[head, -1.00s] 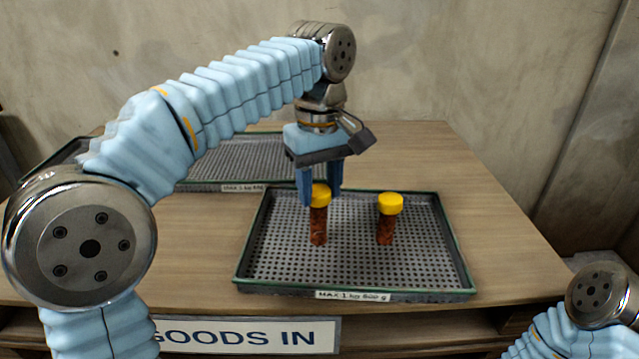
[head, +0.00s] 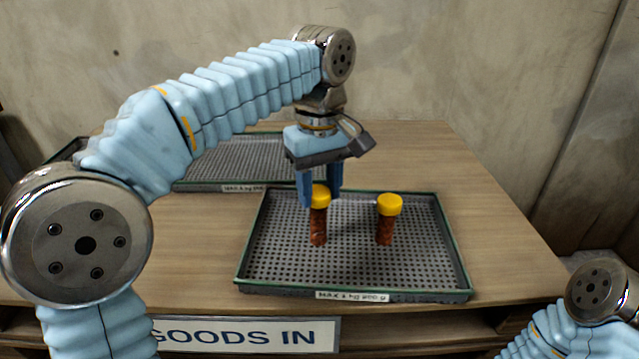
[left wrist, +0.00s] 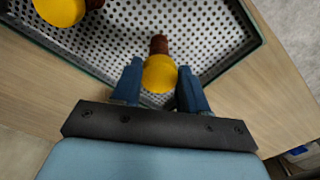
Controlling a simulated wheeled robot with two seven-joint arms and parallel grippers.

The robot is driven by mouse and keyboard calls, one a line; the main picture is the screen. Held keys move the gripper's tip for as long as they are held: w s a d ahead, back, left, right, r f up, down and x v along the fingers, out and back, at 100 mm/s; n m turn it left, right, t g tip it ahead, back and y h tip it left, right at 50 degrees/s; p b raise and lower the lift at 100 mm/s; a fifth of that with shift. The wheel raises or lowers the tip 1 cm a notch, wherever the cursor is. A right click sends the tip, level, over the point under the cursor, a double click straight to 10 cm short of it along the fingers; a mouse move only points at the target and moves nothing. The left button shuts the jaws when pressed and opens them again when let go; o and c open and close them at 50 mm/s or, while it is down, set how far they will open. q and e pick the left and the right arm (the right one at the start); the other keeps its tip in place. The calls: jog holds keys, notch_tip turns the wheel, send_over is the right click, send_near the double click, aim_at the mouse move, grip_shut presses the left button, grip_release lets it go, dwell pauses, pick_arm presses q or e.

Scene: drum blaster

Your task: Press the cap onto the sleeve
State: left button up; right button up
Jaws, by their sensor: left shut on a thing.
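A yellow cap (head: 320,194) sits at the top of a reddish-brown sleeve (head: 318,229), which stands upright on the perforated tray. My left gripper (head: 321,201) points down from above and is shut on this cap, one finger on each side. In the left wrist view the cap (left wrist: 159,74) shows between the two blue fingers, with part of the sleeve (left wrist: 159,44) beyond it. The fingers partly hide the cap in the head view; I cannot tell how firmly it is seated. My right gripper is out of view.
A second brown sleeve (head: 385,231) with a yellow cap (head: 390,204) stands to the right on the same green-rimmed tray (head: 245,240). Another perforated tray (head: 225,160) lies behind to the left. The wooden table (head: 460,200) is clear on the right.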

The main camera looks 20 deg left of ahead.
pick_arm(q)
jog(key=shift+f, duration=0.45)
dwell(0.4)
dwell(0.6)
jog(key=shift+f, duration=0.3)
dwell(0.7)
jog(key=o, duration=1.6)
jog(key=shift+c, duration=0.2)
